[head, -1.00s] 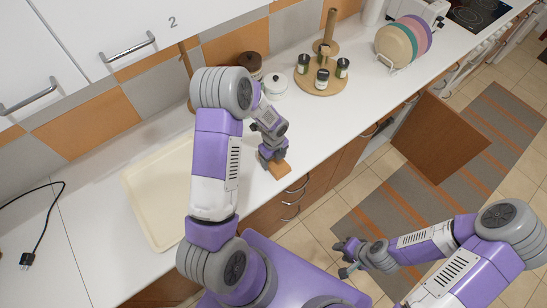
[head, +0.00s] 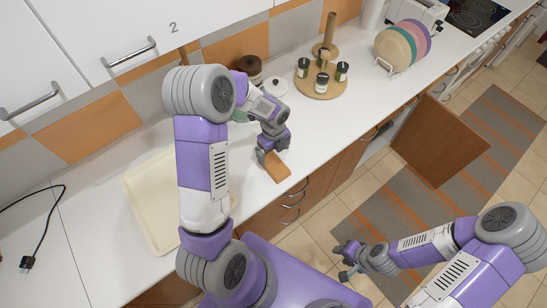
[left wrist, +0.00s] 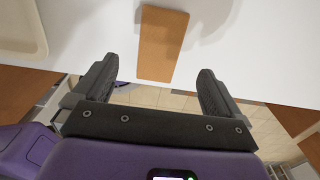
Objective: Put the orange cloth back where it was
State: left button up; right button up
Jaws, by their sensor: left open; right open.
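The orange cloth (head: 278,168) lies flat on the white counter near its front edge. In the left wrist view the cloth (left wrist: 161,42) is a plain rectangle ahead of the fingers, between their lines. My left gripper (head: 272,153) is open at the cloth's far end and hides part of it in the head view. In the left wrist view the fingers of my left gripper (left wrist: 157,68) stand apart with nothing between them held. My right gripper (head: 343,260) is open and empty, out over the floor in front of the cabinets.
A cream tray (head: 143,213) lies left of my left arm. A round wooden stand (head: 318,90) with several jars, a white lidded pot (head: 276,86) and a rack of coloured plates (head: 396,48) stand farther back. A cabinet door (head: 440,140) hangs open. Counter right of the cloth is clear.

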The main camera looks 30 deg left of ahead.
pick_arm(q)
notch_tip(320, 180, up, 4)
jog(key=shift+r, duration=0.25)
dwell(0.5)
